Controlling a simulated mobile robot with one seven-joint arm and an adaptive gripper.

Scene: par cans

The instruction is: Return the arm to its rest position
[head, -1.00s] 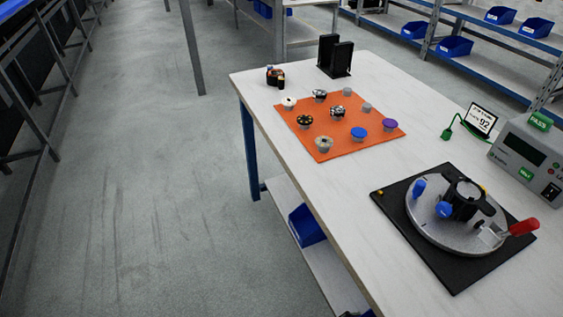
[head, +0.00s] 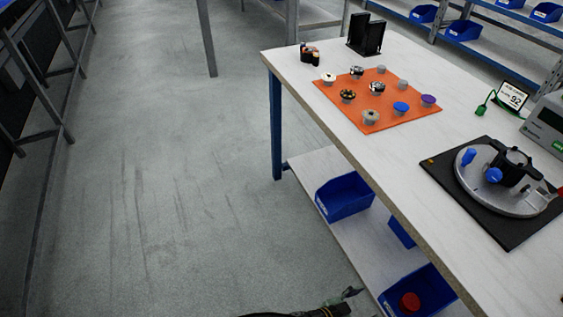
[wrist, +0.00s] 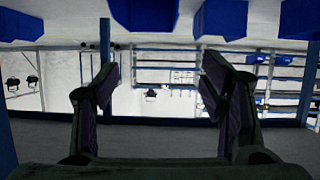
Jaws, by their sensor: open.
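My gripper (wrist: 160,78) is open and empty in the wrist view, its two dark fingers spread wide apart with nothing between them. Part of my arm shows at the bottom edge of the head view, low beside the workbench (head: 365,165) and over the floor side. Most of the arm is out of the picture.
The bench carries an orange mat (head: 385,122) with several small round parts, a black upright holder (head: 366,36) and a round fixture on a black plate (head: 452,186). Blue bins (head: 344,196) sit on its lower shelf. The floor (head: 150,200) to the left is clear.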

